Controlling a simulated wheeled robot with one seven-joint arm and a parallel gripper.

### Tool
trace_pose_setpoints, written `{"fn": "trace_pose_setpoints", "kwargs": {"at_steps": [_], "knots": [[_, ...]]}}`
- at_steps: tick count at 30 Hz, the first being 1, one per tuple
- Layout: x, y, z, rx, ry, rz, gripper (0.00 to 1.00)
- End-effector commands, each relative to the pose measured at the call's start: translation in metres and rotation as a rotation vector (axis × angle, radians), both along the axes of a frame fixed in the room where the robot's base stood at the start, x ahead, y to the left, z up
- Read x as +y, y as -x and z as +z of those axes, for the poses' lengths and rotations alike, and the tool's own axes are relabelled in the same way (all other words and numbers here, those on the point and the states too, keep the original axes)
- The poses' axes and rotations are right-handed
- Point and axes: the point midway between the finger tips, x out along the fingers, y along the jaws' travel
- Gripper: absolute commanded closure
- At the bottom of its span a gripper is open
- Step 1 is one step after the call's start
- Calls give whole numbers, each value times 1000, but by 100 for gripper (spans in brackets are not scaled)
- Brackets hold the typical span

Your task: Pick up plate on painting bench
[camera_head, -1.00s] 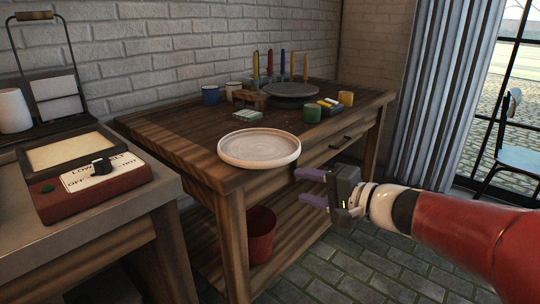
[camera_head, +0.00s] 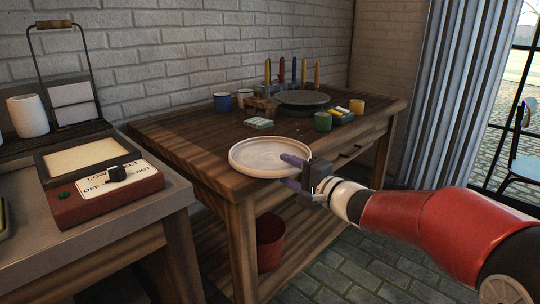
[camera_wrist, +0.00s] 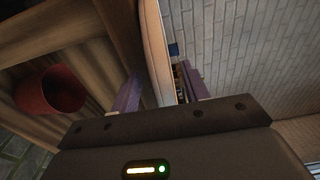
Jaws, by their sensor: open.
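A round, pale plate (camera_head: 258,153) with a raised rim lies flat near the front edge of the wooden painting bench (camera_head: 185,148). My gripper (camera_head: 284,170) is open at the plate's right front rim. In the head view one purple finger overlaps the plate's top and the other is lower, near the bench edge. In the wrist view the plate's edge (camera_wrist: 155,50) runs between the two fingers of my gripper (camera_wrist: 161,80), with a finger on each side. Whether either finger touches the plate cannot be told.
A red bucket (camera_head: 270,240) sits on the lower shelf. A side table with a control box (camera_head: 110,190) is at left.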

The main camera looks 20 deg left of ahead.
Motion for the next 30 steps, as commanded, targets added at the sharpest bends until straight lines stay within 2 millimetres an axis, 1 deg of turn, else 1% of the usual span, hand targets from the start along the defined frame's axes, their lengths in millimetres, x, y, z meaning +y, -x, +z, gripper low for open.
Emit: {"fn": "trace_pose_setpoints", "kwargs": {"at_steps": [4, 5, 15, 26, 30], "knots": [[0, 0, 0, 0, 0, 0, 55], [0, 0, 0, 0, 0, 0, 56], [0, 0, 0, 0, 0, 0, 100], [0, 0, 2, -4, -3, 1, 100], [0, 0, 6, -4, -3, 1, 100]]}}
